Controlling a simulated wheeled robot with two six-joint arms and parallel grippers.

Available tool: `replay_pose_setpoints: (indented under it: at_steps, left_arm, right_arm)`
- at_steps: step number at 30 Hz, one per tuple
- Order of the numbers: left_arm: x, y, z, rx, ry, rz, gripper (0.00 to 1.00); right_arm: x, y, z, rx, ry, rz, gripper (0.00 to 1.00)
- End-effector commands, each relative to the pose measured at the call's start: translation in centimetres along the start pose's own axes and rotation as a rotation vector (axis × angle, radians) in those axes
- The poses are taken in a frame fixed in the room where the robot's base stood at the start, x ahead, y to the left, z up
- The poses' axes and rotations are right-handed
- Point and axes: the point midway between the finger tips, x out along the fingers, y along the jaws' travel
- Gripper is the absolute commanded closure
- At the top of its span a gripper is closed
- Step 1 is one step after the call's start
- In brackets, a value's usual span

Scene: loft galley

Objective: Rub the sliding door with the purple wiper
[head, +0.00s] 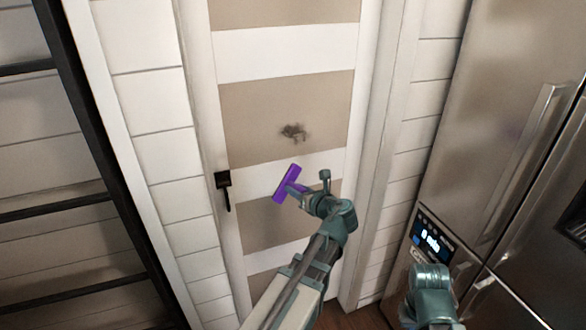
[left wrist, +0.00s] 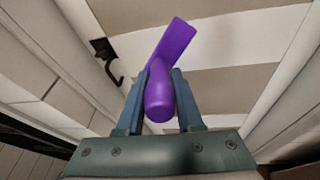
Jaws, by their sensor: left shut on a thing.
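The sliding door (head: 285,52) is white with beige panels and stands ahead of me. A dark smudge (head: 293,132) marks one of its beige panels. The purple wiper (head: 285,184) has a flat bar head and a rounded handle. My left gripper (head: 298,191) is shut on the wiper handle, which shows between the two fingers in the left wrist view (left wrist: 158,98). In the head view the wiper head appears below the smudge and slightly left of it. I cannot tell whether it touches the door. My right gripper is not in view.
A black handle (head: 224,188) is on the door's left side. A steel fridge (head: 470,150) with a lit display stands at the right. A black ladder-like frame (head: 85,130) is at the left. White plank walls flank the door.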

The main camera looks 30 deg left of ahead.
Motion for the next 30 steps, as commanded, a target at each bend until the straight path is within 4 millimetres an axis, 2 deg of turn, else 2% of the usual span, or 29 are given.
replay_pose_setpoints:
  at_steps: [3,6,9,20,30]
  left_arm:
    - [1.6,0.2,3.5,0.020,-0.171,-0.061,1.00]
    - [2.2,0.0,5.4,0.024,-0.257,-0.093,1.00]
    - [2.5,-0.2,6.5,0.023,-0.304,-0.109,1.00]
    - [2.8,-0.3,7.1,0.021,-0.326,-0.117,1.00]
    - [5.0,-0.7,7.8,0.020,-0.325,-0.115,1.00]
  right_arm:
    - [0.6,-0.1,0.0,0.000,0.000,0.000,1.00]
    - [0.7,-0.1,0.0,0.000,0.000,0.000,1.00]
    - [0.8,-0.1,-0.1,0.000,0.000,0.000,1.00]
    - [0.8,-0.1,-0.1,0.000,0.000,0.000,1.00]
    - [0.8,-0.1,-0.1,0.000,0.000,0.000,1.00]
